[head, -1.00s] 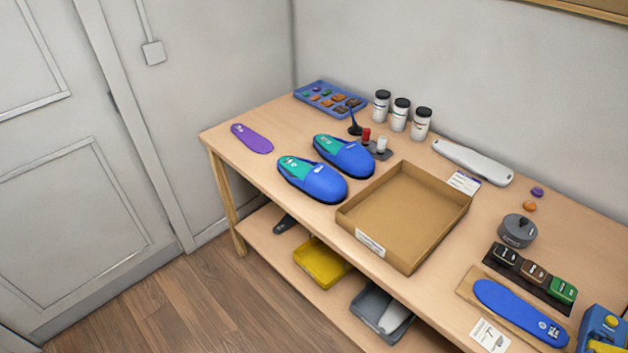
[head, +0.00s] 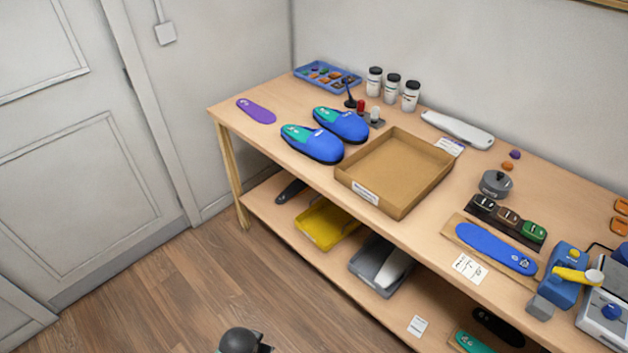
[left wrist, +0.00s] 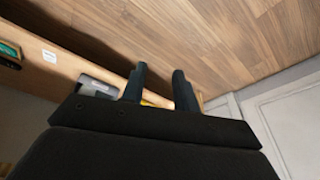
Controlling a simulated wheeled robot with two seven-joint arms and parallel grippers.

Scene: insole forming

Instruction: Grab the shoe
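Two blue shoes with teal insoles stand side by side on the wooden table, left of the cardboard tray. The front shoe (head: 314,143) is nearer the table edge, and the back shoe (head: 342,125) is just behind it. In the left wrist view my left gripper (left wrist: 158,80) shows two dark fingers spread apart with nothing between them; it is over the floor near the lower shelf, away from the shoes. A dark part of my arm shows at the bottom of the head view. My right gripper is not in view.
An open cardboard tray (head: 393,172) sits right of the shoes. A purple insole (head: 256,111) lies to their left. A blue parts tray (head: 327,75) and several white jars (head: 392,88) stand behind. The lower shelf holds a yellow tray (head: 325,224) and a grey tray (head: 381,266).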

